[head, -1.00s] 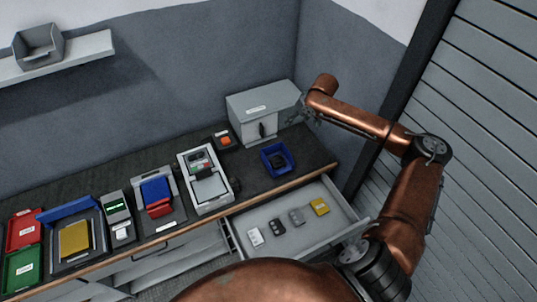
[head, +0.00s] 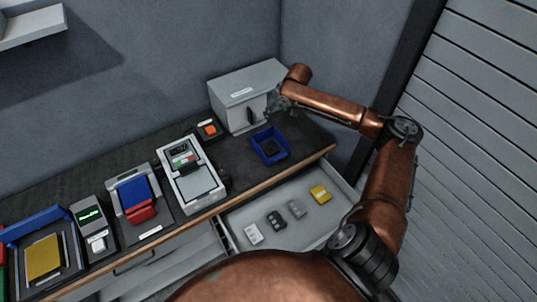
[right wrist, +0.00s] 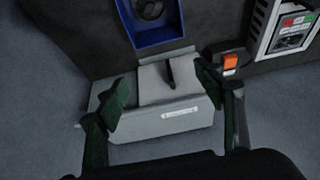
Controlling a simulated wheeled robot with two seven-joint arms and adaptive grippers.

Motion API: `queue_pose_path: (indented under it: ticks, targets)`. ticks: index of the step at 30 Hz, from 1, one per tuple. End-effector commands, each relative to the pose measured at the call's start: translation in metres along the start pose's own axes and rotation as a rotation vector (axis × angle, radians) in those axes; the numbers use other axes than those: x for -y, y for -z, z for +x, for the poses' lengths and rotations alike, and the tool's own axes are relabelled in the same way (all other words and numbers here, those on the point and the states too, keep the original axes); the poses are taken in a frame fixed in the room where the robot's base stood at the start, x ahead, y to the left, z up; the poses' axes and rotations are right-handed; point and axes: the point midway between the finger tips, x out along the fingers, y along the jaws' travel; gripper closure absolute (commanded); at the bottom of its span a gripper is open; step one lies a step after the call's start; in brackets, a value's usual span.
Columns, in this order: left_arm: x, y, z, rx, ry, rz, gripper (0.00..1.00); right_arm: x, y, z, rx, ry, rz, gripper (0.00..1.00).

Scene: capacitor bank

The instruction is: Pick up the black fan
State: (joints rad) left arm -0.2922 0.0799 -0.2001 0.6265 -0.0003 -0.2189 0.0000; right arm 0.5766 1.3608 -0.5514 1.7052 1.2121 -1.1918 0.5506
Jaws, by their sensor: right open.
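The black fan (head: 270,148) lies inside a blue bin (head: 284,158) on the dark bench, in front of the grey cabinet. In the right wrist view the fan (right wrist: 150,9) shows as a round dark shape at the top edge, in the blue bin (right wrist: 160,40). My right gripper (head: 274,101) is beside the grey cabinet's right front side, behind the bin. In the right wrist view my right gripper (right wrist: 162,95) has its two dark fingers spread, with nothing between them. It is apart from the fan. My left gripper is not seen.
A grey cabinet (head: 248,92) with a black handle stands at the back. A box with an orange button (head: 208,130) and a grey device (head: 190,175) are to its left. An open drawer (head: 240,220) with several small parts juts out below the bench.

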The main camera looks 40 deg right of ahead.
Motion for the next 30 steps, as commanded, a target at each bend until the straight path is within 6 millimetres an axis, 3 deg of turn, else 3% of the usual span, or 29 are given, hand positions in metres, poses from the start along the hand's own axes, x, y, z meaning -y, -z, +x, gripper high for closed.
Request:
queue_pose_path:
  ticks: [1, 6, 12, 18, 30]
  targets:
    - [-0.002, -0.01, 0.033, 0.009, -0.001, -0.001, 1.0, 0.0, -0.017, 0.034, 0.007, -0.001, 0.0, 0.38]
    - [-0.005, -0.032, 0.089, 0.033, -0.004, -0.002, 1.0, -0.001, -0.044, 0.093, 0.02, -0.003, 0.001, 0.38]
    - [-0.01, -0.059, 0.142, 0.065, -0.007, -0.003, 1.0, -0.002, -0.072, 0.155, 0.041, -0.005, 0.0, 0.38]
    - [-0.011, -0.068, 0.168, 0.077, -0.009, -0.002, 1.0, -0.002, -0.087, 0.187, 0.053, -0.006, 0.0, 0.38]
    - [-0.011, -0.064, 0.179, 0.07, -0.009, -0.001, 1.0, -0.002, -0.09, 0.221, 0.056, -0.006, 0.0, 0.38]
